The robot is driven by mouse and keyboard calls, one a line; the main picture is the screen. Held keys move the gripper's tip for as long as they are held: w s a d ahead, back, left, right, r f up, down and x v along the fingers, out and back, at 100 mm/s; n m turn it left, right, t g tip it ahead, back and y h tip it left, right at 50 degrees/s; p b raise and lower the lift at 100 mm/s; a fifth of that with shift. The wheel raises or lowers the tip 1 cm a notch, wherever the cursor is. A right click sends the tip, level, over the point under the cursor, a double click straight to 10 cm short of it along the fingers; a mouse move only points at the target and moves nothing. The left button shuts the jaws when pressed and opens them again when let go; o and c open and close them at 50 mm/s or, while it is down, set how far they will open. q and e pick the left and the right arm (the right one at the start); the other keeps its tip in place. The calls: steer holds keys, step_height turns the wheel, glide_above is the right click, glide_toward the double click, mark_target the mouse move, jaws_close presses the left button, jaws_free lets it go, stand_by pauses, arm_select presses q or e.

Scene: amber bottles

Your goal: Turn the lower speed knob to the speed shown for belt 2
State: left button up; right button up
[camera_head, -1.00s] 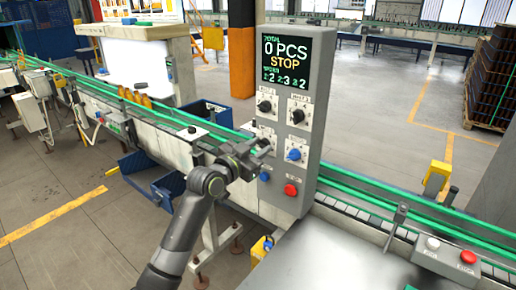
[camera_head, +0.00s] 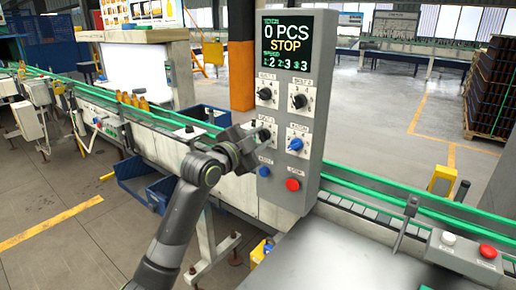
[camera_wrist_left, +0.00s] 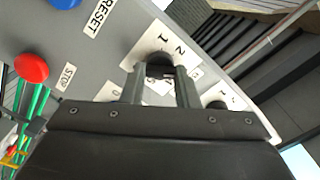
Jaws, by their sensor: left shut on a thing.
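The grey control panel (camera_head: 319,75) stands beside the conveyor. Its screen (camera_head: 284,45) reads "0 PCS", "STOP" and, below, the speeds 2, 3 and 3 in a row; the middle one, apparently belt 2, is 3. My right gripper is not in view.
Two black knobs (camera_head: 264,94) (camera_head: 299,101) sit above, and a blue knob (camera_head: 296,144) is to the right. A blue button (camera_head: 264,171) and a red button (camera_head: 292,184) lie below. A green-railed conveyor (camera_head: 365,205) runs past the panel.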

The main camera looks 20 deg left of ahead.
arm_select(q)
steer(key=shift+f+m+b, duration=0.15)
steer(key=shift+m+b, duration=0.5)
steer(key=shift+m, duration=0.35)
steer(key=o, duration=1)
steer(key=shift+c, duration=0.2)
steer(key=b+v, duration=0.3)
steer(key=v, duration=1.4)
steer(key=shift+s, duration=0.2)
steer(key=shift+a, duration=0.1)
